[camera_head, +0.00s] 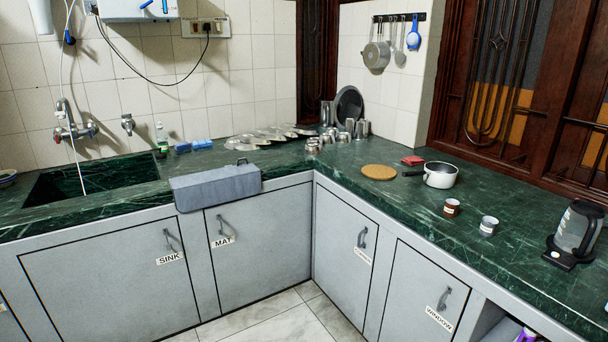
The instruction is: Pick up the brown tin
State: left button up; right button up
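A small brown tin (451,208) with a white label stands upright on the green marble counter (400,207) at the right. A similar grey tin (488,226) with a white label stands to its right and a little nearer, apart from it. Neither of my grippers shows in the head view, so their state is hidden.
A white pot (440,175) with its handle pointing left stands behind the brown tin. A round tan mat (379,172) and a small red item (413,160) lie nearby. A black-based kettle (575,236) stands at the right. The counter left of the brown tin is clear.

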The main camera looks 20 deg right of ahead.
aim_at(451, 206)
jog(key=z, duration=1.15)
jog(key=i, duration=1)
jog(key=z, duration=1.2)
